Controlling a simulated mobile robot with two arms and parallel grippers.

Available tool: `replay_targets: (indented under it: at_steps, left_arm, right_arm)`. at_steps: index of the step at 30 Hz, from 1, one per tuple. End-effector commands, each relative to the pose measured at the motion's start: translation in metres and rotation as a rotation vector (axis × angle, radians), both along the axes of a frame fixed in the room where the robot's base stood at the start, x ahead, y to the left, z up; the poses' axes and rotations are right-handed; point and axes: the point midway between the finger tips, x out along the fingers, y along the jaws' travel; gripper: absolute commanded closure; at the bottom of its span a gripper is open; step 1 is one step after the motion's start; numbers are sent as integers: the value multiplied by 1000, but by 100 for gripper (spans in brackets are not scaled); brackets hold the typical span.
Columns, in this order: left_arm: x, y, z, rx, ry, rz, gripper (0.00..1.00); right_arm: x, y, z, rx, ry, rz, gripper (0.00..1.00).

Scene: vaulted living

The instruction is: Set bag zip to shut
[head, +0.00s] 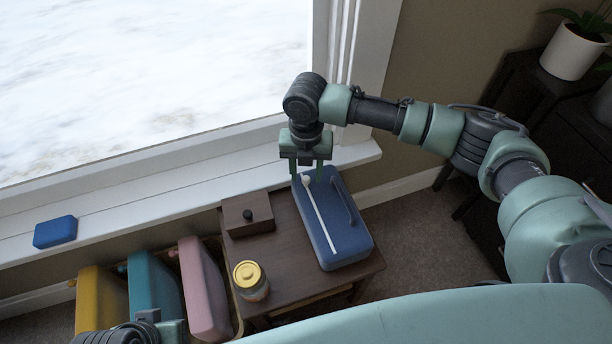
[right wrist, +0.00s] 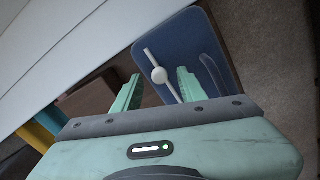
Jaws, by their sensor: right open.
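The bag is a blue case (head: 343,210) lying on a small dark wooden table, with a dark handle along its right side. A white zip strip (head: 322,222) runs lengthwise over its top, with a round white pull (head: 306,181) at the far end, by the window. My right gripper (head: 306,174) is open and points down at that far end. In the right wrist view the pull (right wrist: 160,75) shows between the two open fingertips (right wrist: 160,80); I cannot tell whether they touch it. Part of my left arm shows at the bottom left; its fingers are not visible.
On the table (head: 285,255) stand a brown box (head: 245,222) with a dark knob and a yellow-lidded jar (head: 250,280). A blue block (head: 55,232) lies on the windowsill. Yellow, teal and pink panels (head: 205,290) stand left of the table. A potted plant (head: 575,50) is at the upper right.

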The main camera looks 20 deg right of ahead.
Motion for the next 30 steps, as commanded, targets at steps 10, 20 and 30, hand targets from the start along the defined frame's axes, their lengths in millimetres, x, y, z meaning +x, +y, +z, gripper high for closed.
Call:
replay_targets:
  at_steps: [10,20,30]
  left_arm:
    - [0,0,-4,-1,0,1,100]
    - [0,0,-4,-1,0,1,100]
    - [0,0,-4,-1,0,1,100]
  right_arm:
    - [0,0,-12,0,-1,2,58]
    - [0,0,-12,0,-1,1,100]
    - [0,0,-12,0,-1,1,100]
